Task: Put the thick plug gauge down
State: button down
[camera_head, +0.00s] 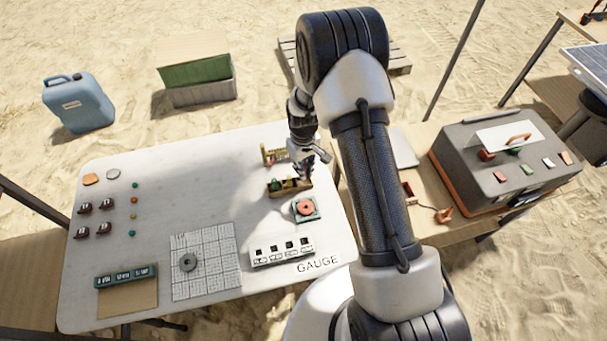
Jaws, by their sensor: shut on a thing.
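My gripper (305,170) is over the right side of the white table (180,180), just above a small wooden rack (274,190). It is shut on the thick plug gauge, which is too small and too covered by the fingers to make out clearly. I cannot tell whether the gauge touches the rack. Small dark and brassy pieces show in the rack under the fingers. A second yellowish stand (270,154) with a red part is just behind and to the left of the gripper.
A red ring (305,207) sits on a green base in front of the rack. A white slotted block (282,251) lies near the "GAUGE" lettering. A grey ring (188,262) rests on a gridded mat (215,275). Small parts stand at left; the table's middle is clear.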

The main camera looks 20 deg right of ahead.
notch_tip(320, 180, down, 3)
jog(key=shift+f+b, duration=0.15)
jog(key=shift+b, duration=0.15)
jog(key=c, duration=2.1)
grip_release()
jog(key=shift+f, duration=0.15)
jog(key=shift+o, duration=0.8)
